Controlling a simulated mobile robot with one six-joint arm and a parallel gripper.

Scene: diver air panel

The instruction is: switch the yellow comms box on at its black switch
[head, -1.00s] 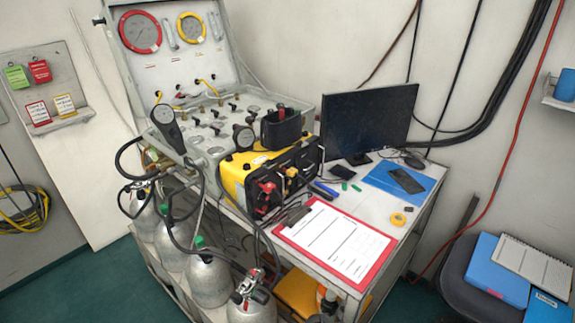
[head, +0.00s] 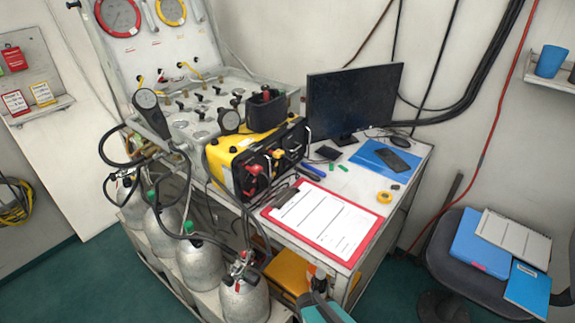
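The yellow comms box (head: 222,165) with a black frame stands on the table at the front right of the air panel. Its dark front face (head: 252,176) is turned towards the lower right and carries a red part (head: 254,182) and several small fittings. The black switch is too small to pick out among them, and I cannot tell its position. No gripper fingers show in the head view. A teal and grey shape (head: 326,312) comes in at the bottom edge, possibly part of my arm, well below the box and apart from it.
A red clipboard (head: 352,260) lies in front of the box. A monitor (head: 353,98), a blue folder (head: 372,156) and yellow tape (head: 384,197) are to its right. Grey cylinders (head: 201,262) with hoses stand below left. A chair (head: 468,290) stands at right; green floor separates it from the table.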

